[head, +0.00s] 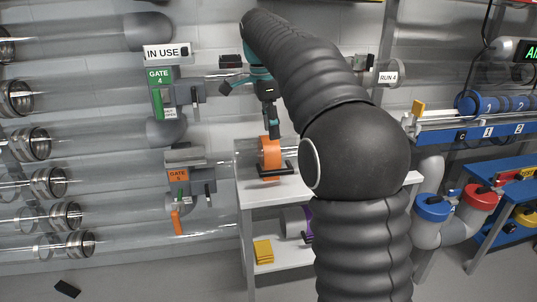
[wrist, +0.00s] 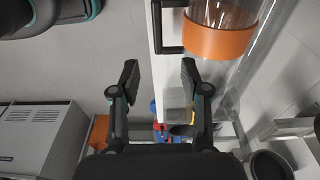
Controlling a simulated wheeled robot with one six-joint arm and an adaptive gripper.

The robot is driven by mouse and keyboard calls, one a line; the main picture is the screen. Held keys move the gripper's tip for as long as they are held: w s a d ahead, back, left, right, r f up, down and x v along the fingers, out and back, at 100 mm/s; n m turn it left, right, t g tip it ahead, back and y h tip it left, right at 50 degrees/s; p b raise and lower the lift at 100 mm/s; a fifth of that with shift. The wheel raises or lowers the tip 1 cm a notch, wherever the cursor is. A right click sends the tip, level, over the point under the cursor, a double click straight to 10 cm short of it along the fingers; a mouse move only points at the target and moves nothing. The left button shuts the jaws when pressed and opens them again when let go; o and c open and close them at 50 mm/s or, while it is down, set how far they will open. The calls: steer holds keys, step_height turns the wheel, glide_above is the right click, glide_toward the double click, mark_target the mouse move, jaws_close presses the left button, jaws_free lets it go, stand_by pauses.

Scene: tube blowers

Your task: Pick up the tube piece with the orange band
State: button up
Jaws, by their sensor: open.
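The tube piece with the orange band (head: 270,153) lies on the white table top, a clear tube with a wide orange ring around it. A black bracket-like part shows beside the band. In the wrist view the orange band (wrist: 218,42) is at the upper right, with the clear tube running on past it. My gripper (head: 271,128) hangs just above the band in the head view. In the wrist view my gripper (wrist: 160,75) is open, with nothing between its fingers; the band is ahead and to the right of them.
The white table (head: 285,188) has a lower shelf with a yellow block (head: 263,251) and a purple-banded piece (head: 296,222). Gate 4 (head: 160,93) and an orange-labelled gate (head: 180,174) stand left on clear wall tubes. A blue rack (head: 470,130) and red- and blue-capped pipes are right.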

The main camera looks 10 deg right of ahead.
mark_target(277, 170)
steer(key=f, duration=0.2)
steer(key=f+b, duration=0.1)
steer(key=f, duration=0.2)
steer(key=d+f, duration=0.1)
steer(key=f, duration=0.2)
steer(key=shift+b, duration=0.35)
steer(key=shift+s+d+f+b, duration=0.1)
steer(key=shift+f+b, duration=0.15)
steer(key=shift+f, duration=1.1)
steer(key=shift+s+d+f+b, duration=0.1)
steer(key=shift+f+b, duration=0.1)
steer(key=shift+f, duration=1.1)
steer(key=shift+c, duration=0.3)
steer(key=shift+r, duration=0.1)
jaws_close()
